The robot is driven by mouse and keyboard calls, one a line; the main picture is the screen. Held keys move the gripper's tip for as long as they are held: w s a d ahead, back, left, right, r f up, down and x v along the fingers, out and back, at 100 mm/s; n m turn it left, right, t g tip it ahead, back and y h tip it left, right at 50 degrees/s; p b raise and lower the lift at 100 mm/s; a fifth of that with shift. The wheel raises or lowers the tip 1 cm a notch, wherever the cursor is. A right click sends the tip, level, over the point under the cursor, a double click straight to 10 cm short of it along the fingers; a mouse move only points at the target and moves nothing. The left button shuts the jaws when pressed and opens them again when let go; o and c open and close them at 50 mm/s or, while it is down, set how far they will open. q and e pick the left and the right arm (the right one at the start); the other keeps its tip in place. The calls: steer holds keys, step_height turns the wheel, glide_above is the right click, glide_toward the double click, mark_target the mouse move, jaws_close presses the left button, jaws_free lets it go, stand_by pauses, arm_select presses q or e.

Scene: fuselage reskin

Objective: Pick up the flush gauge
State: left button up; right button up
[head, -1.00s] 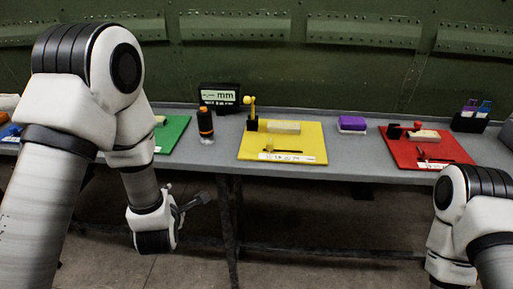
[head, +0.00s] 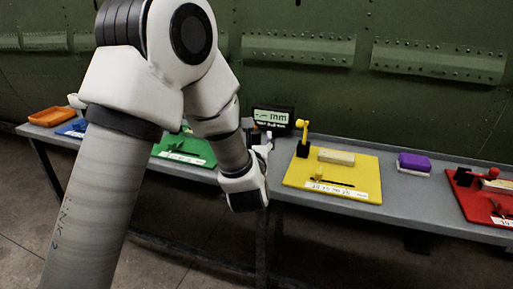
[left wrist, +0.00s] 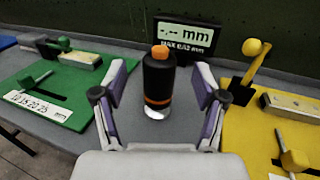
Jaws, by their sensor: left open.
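The flush gauge, which I take to be the black upright cylinder with an orange cap and orange band (left wrist: 158,80), stands on the grey bench. It has a clear base. My left gripper (left wrist: 161,85) is open in the left wrist view, with a purple-padded finger on each side of the gauge. No contact shows, and I cannot tell how far the fingers reach around it. My right gripper is out of view.
A display reading "-.-- mm" (left wrist: 185,36) stands right behind the gauge; it also shows in the head view (head: 272,118). A green board (left wrist: 50,88) lies to the left and a yellow board (head: 332,178) to the right. A purple block (head: 414,162) and a red board (head: 475,207) lie farther right.

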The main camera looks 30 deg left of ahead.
mark_target(253, 136)
arm_select(q)
steer(key=x, duration=0.2)
steer(key=f+x, duration=0.1)
steer(key=x, duration=0.2)
steer(key=shift+s+r, duration=0.1)
steer(key=shift+s, duration=0.1)
steer(key=shift+d, duration=0.1)
steer(key=c, duration=1.2)
steer(key=shift+c, duration=0.2)
